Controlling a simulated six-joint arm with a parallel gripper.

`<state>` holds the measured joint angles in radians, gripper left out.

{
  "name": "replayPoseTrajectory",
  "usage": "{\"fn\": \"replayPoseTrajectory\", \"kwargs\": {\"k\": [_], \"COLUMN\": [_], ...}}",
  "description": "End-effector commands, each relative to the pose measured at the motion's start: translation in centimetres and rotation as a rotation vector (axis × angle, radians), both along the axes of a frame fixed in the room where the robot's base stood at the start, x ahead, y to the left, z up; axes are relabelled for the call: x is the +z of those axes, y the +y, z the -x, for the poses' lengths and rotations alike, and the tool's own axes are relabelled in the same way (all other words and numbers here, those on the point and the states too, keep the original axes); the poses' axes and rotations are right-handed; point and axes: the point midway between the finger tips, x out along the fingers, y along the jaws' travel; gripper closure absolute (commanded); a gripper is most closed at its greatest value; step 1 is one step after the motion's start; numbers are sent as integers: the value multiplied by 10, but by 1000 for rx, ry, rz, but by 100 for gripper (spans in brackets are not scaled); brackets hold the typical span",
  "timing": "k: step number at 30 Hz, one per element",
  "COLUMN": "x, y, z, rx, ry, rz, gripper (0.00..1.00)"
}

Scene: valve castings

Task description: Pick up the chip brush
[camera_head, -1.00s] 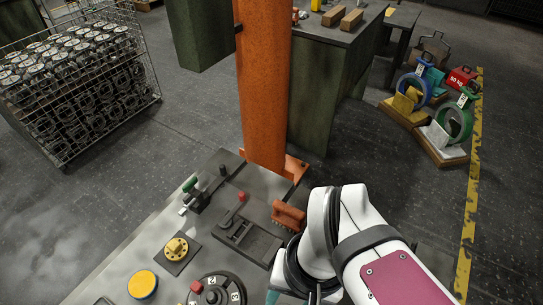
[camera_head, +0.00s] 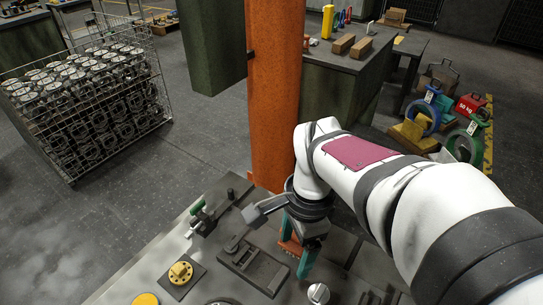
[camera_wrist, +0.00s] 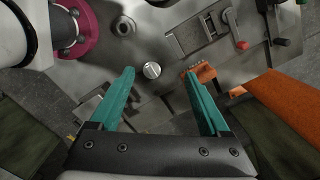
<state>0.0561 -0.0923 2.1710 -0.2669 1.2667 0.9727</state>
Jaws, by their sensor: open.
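The chip brush is an orange-brown block with short bristles (camera_wrist: 206,72) on the grey workbench top (camera_wrist: 150,30). In the wrist view it lies at the right fingertip, partly behind that finger, and not between the fingers. In the head view only a piece of the brush (camera_head: 291,248) shows behind my gripper (camera_head: 297,246). My gripper, also in the wrist view (camera_wrist: 159,74), has two teal fingers spread wide and empty. Whether the right finger touches the brush I cannot tell.
A round metal knob (camera_wrist: 152,70) stands between the fingertips in the wrist view. An orange column (camera_head: 274,110) rises behind the bench.

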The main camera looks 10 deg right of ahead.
Motion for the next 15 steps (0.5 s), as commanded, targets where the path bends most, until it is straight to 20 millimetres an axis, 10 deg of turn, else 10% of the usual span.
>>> {"fn": "replayPoseTrajectory", "kwargs": {"k": [6, 15], "x": [-42, -103], "y": [-35, -42], "z": [-105, -123], "rx": [-766, -936], "ry": [31, 35], "rz": [64, 77], "gripper": [20, 20]}}
